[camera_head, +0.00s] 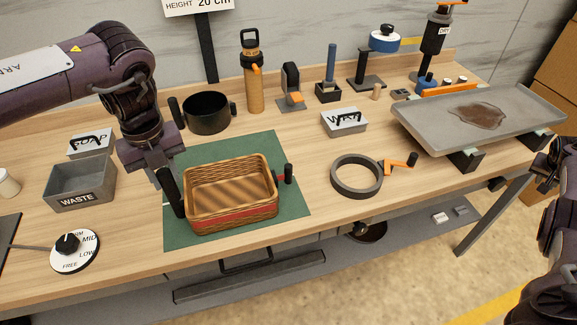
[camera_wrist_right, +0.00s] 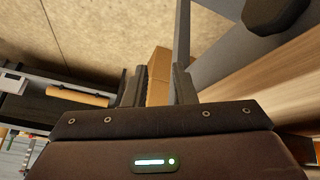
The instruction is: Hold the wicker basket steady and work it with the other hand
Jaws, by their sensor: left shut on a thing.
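The brown wicker basket (camera_head: 232,218) with a red band stands upright on a green mat (camera_head: 205,240). It looks empty. A black handle (camera_head: 288,173) sticks up on its right side. My left gripper (camera_head: 174,198) is at the basket's left side, pointing down, shut on what looks like the left handle, which its fingers mostly hide. My right arm is at the right edge of the head view, away from the basket. In the right wrist view my right gripper (camera_wrist_right: 159,88) has its fingers apart with nothing held between them.
A grey WASTE bin (camera_head: 80,185) and a dial (camera_head: 75,250) are left of the mat. A black pot (camera_head: 206,112) and an orange bottle (camera_head: 253,80) stand behind it. A dark ring (camera_head: 357,190) lies to the right, before a stained grey tray (camera_head: 430,125).

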